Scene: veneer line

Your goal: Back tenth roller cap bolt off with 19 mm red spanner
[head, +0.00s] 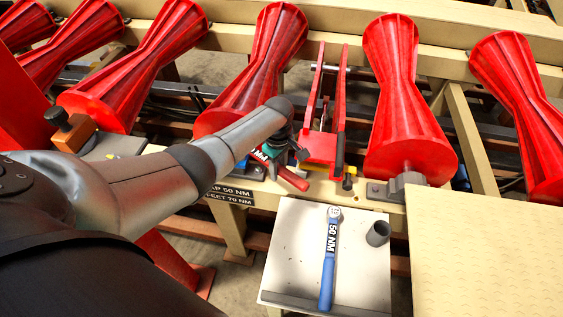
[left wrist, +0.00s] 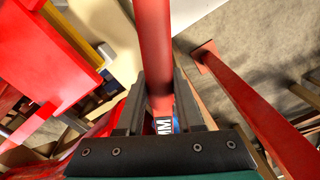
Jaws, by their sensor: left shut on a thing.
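My left gripper (head: 277,158) is in the middle of the head view, over the cream rail by the foot of a red roller (head: 262,75). It is shut on the red spanner (head: 291,179), whose red end sticks out toward the lower right. In the left wrist view the red shaft of the spanner (left wrist: 155,50) runs between the two dark fingers, with a white label ending in "MM" near the palm. The cap bolt under the gripper is hidden by my arm. A grey bearing cap (head: 405,185) shows at the foot of the roller to the right. My right gripper is not in view.
A blue torque wrench (head: 328,270) marked 50 NM and a dark grey cup (head: 378,233) lie on a white tray (head: 290,245). A red bracket (head: 320,145) stands just right of the gripper. A tan plate (head: 490,250) fills the lower right.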

